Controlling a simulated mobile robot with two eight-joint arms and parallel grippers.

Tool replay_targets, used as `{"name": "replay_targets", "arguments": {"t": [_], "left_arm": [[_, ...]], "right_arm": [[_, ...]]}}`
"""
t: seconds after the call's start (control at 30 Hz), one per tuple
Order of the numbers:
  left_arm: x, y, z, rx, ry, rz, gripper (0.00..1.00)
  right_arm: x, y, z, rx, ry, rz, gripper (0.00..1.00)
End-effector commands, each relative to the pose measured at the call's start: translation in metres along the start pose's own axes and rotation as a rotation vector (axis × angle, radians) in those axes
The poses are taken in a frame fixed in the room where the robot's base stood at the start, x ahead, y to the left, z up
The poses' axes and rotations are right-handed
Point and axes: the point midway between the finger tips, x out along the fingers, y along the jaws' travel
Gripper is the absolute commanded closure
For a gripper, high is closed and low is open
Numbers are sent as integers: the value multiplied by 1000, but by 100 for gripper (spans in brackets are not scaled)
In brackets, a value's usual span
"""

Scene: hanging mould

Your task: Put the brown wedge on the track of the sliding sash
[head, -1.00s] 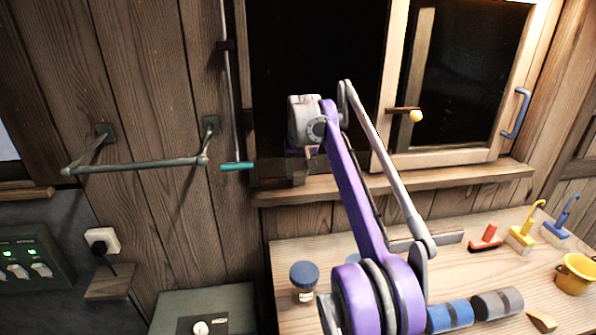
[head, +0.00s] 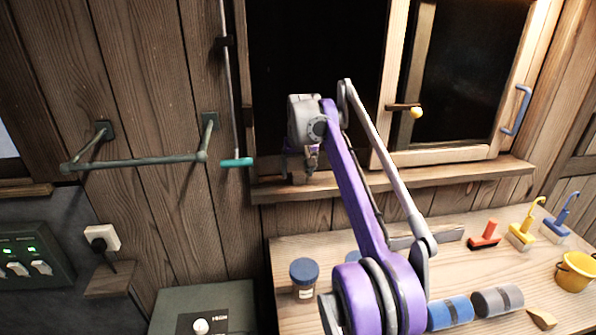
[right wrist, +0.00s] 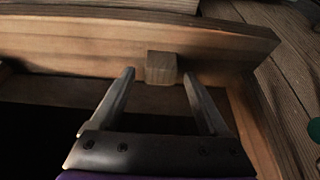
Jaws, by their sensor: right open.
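The brown wedge (right wrist: 161,67) shows in the right wrist view as a small squared wooden block, standing at the inner side of the wooden window frame, on the track. My right gripper (right wrist: 157,78) is open, with one finger on each side of the block's near end. I cannot tell whether the fingers touch it. In the head view my right gripper (head: 302,166) is low in the dark left part of the window, just above the sill (head: 400,180), and my purple arm hides part of it. The sliding sash (head: 455,158) is at the right. My left gripper is not in view.
The workbench (head: 400,275) below holds a dark-capped jar (head: 303,279), blue and grey rolls (head: 452,312), a tan wedge-shaped piece (head: 541,318), coloured brushes (head: 522,233) and a yellow bucket (head: 576,271). A teal-ended rod (head: 237,162) hangs left of the window, near a wall rail (head: 135,163).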

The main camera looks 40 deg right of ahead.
Motion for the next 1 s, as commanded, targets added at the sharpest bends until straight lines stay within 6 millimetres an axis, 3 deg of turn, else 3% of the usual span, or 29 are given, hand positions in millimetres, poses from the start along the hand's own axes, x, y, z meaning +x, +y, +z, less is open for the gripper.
{"name": "replay_targets", "arguments": {"t": [0.5, 0.7, 1.0], "left_arm": [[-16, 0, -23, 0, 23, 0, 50], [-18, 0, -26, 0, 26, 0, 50], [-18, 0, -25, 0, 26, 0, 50]], "right_arm": [[-93, 0, -2, 1, 2, -1, 21], [-105, 0, -1, 0, 1, 0, 21], [-105, 0, 0, 0, 0, 0, 21]]}}
